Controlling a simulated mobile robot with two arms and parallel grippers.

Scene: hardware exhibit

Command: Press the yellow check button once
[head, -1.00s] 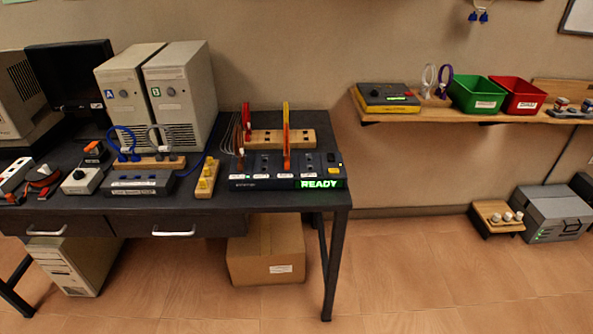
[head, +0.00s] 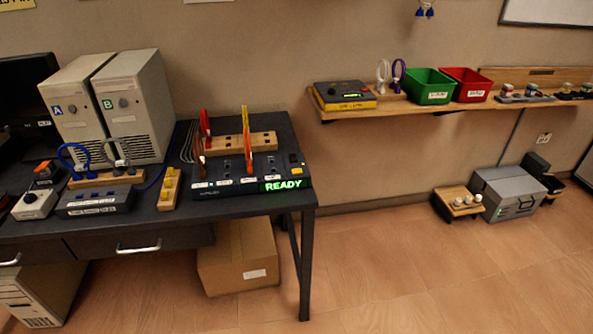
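The console's green display (head: 283,185) reads READY. An orange upright piece (head: 248,140) stands in one of its slots, and a brown one (head: 200,160) stands further left. Neither of my grippers is in view.
The desk (head: 292,209) also holds two beige towers (head: 137,105), a yellow block rack (head: 169,188) and a grey switch box (head: 97,202). A cardboard box (head: 235,257) is under it. Green (head: 429,87) and red (head: 466,85) bins stand on the shelf. Floor (head: 400,270) in front is clear.

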